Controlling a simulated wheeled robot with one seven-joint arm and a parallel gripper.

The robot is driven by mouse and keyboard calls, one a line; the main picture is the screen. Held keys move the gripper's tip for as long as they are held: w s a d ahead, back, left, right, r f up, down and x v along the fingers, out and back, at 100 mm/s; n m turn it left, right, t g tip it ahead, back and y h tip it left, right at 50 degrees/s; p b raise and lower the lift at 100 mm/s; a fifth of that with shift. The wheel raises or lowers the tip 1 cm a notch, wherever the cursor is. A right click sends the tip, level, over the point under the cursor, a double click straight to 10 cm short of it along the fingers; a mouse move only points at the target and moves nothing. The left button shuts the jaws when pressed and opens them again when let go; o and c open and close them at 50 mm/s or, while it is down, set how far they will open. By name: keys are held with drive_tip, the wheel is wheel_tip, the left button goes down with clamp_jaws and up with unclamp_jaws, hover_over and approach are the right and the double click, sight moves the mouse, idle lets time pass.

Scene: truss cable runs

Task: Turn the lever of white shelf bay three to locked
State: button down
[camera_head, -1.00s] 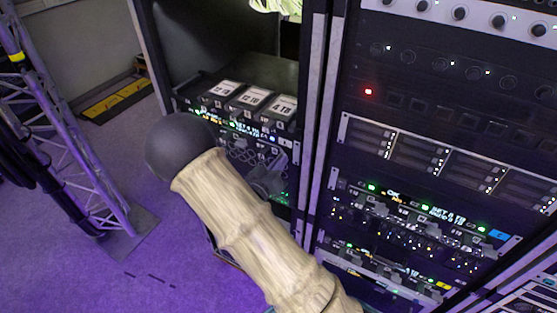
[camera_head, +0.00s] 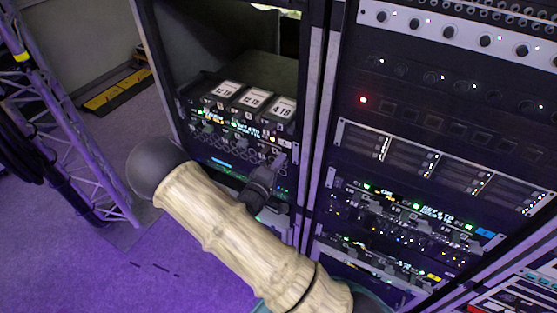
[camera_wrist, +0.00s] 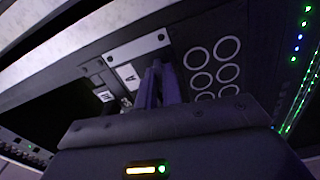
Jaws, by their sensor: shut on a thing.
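The white shelf (camera_head: 232,128) is a dark unit in the left rack, with small lights and a row of grey levers on its front. My gripper (camera_head: 274,165) is against the right part of this front, just below the lever row. In the wrist view, my gripper's fingers (camera_wrist: 160,84) are close together at the panel, between a white label marked "A" (camera_wrist: 128,76) and a group of round holes (camera_wrist: 213,68). They are shut on a lever, which they mostly hide. Its angle and its bay number cannot be read.
Several labelled drive boxes (camera_head: 253,98) sit on a ledge just above the shelf. A right-hand rack with a blue-tagged shelf (camera_head: 410,208) stands beside it, past a metal post (camera_head: 318,120). A lattice truss (camera_head: 70,130) stands at left; purple floor (camera_head: 150,265) lies open between.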

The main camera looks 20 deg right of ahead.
drive_tip(key=shift+a+n, duration=0.1)
drive_tip(key=shift+n, duration=0.7)
drive_tip(key=shift+p, duration=0.3)
drive_tip(key=c, duration=1.6)
unclamp_jaws()
drive_tip(key=shift+o, duration=0.2)
drive_tip(key=b+v, duration=0.5)
drive_tip(key=v, duration=1.2)
drive_tip(key=shift+b, duration=0.4)
drive_tip(key=shift+s+a, duration=0.1)
